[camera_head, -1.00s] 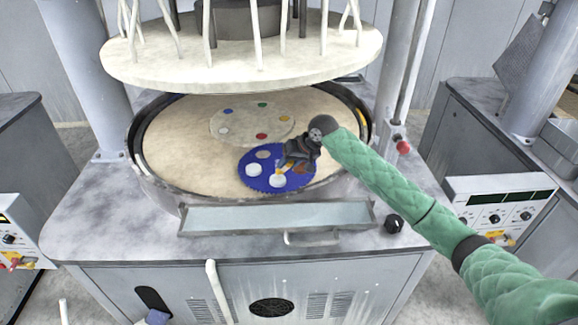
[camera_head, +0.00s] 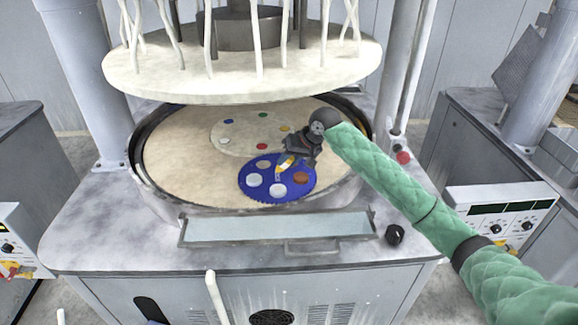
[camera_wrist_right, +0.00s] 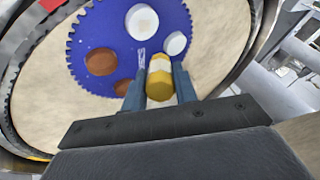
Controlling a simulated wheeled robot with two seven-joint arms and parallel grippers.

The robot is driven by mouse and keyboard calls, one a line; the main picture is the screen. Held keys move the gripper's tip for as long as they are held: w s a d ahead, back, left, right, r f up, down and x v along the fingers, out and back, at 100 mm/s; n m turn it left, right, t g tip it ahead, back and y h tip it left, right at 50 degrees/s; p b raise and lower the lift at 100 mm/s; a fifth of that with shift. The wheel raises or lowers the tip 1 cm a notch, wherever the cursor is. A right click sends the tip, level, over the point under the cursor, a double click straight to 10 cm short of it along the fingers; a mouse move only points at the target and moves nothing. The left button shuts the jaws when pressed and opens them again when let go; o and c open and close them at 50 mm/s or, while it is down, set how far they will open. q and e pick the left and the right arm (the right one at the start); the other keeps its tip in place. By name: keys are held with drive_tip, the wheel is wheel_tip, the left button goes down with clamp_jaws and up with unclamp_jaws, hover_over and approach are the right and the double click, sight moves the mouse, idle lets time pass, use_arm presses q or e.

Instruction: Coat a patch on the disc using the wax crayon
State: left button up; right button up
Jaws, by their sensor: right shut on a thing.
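A blue toothed disc (camera_head: 277,194) lies on the tan platen. My right gripper (camera_head: 289,157) is shut on a yellow wax crayon with a pale band (camera_head: 285,164). The crayon slants over the disc, its tip toward the front white patch; I cannot tell whether it touches. In the right wrist view, the crayon (camera_wrist_right: 160,85) sits between the two fingers (camera_wrist_right: 158,92), before the disc (camera_wrist_right: 95,28). My left gripper is not in view.
A raised round plate (camera_head: 240,78) with several white tubes hangs above the tan platen (camera_head: 185,150). A dark rim (camera_head: 137,160) surrounds the platen. A shallow tray with a handle (camera_head: 275,230) is in front. A red knob (camera_head: 403,157) stands at right.

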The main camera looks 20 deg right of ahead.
drive_tip(key=shift+r, duration=0.25)
drive_tip(key=shift+r, duration=0.1)
drive_tip(key=shift+r, duration=1.4)
drive_tip(key=shift+a+f, duration=0.15)
drive_tip(key=shift+f, duration=0.75)
drive_tip(key=shift+w, duration=0.1)
